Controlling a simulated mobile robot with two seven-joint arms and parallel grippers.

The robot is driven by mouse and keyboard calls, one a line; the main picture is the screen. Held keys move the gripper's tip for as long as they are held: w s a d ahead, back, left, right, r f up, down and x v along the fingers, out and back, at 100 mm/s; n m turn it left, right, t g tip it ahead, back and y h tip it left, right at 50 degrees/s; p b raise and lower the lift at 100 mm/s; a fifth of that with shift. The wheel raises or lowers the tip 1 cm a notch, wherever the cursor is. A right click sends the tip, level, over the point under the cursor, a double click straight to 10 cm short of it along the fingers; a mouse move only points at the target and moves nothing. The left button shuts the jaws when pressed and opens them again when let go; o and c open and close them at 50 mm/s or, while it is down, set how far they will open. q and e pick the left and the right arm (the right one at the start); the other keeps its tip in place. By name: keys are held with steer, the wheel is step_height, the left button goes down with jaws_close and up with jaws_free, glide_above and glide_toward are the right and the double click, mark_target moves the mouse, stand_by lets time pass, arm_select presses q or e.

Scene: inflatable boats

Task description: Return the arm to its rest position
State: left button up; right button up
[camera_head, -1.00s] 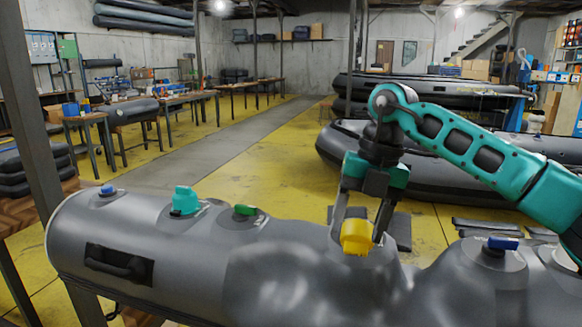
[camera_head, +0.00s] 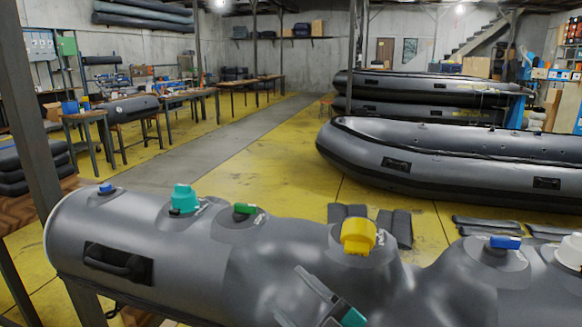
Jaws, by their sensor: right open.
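My right gripper (camera_head: 303,292) shows at the bottom edge, just right of the middle, in front of the grey inflatable tube (camera_head: 195,258). Its dark fingers are apart with nothing between them, and a bit of its teal body shows beside them. The rest of the right arm is out of the picture. The yellow valve cap (camera_head: 357,236) stands on the tube, up and to the right of the gripper, clear of the fingers. My left gripper is not in view.
A large grey boat (camera_head: 450,160) lies beyond.

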steer(key=s+d+f+m+g+h, duration=0.1)
steer(key=s+d+f+m+h, duration=0.6)
steer(key=f, duration=0.6)
steer(key=s+d+f+m+g+h, duration=0.2)
steer(key=s+d+f+m+h, duration=0.5)
steer(key=f, duration=0.6)
steer(key=s+d+h, duration=0.1)
steer(key=s+d, duration=0.1)
steer(key=d, duration=0.1)
steer(key=shift+h, duration=0.3)
steer(key=shift+s+d, duration=0.1)
